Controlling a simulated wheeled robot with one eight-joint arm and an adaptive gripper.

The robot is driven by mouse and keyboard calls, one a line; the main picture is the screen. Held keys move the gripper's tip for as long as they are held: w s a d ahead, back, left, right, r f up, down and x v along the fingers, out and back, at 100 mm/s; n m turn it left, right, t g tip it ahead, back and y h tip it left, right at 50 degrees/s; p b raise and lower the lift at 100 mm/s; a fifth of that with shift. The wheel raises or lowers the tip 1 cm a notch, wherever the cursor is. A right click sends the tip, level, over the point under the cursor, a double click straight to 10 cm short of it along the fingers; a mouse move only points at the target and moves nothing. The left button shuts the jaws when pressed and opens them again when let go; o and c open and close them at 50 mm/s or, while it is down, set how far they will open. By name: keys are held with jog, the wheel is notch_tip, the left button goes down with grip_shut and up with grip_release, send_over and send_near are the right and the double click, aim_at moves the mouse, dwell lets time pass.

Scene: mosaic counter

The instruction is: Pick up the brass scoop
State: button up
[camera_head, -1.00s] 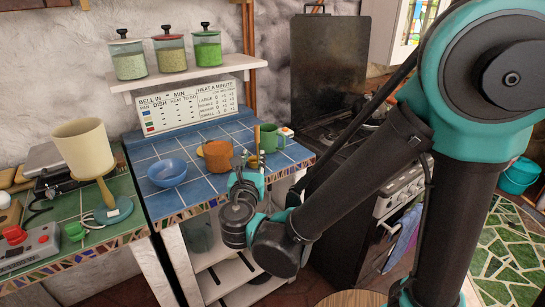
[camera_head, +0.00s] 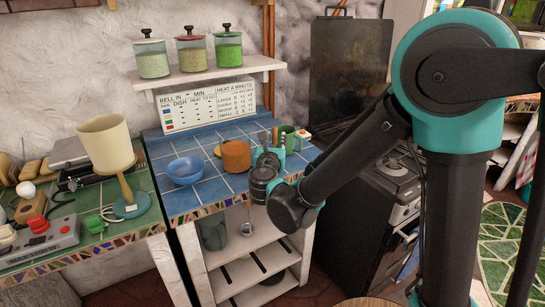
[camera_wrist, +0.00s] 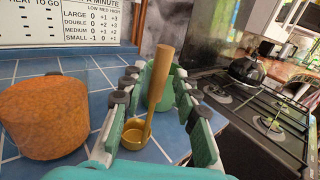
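The brass scoop (camera_wrist: 135,137) stands on the blue tiled counter in the wrist view, its wooden handle (camera_wrist: 159,75) rising and leaning to the right. My gripper (camera_wrist: 163,82) is open, with one finger on each side of the scoop. The bowl sits nearer the left finger, and I cannot tell whether they touch. In the head view my gripper (camera_head: 268,155) is low over the counter's right part and hides most of the scoop.
An orange-brown pot (camera_wrist: 45,115) stands close left of my gripper. A green mug (camera_wrist: 162,92) stands just behind the scoop. A blue bowl (camera_head: 186,170) is farther left on the counter (camera_head: 215,190). The stove (camera_wrist: 260,110) is to the right.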

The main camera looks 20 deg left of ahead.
jog(key=w, duration=0.2)
jog(key=w+a, duration=0.1)
jog(key=w, duration=0.1)
jog(key=shift+w, duration=0.15)
grip_shut()
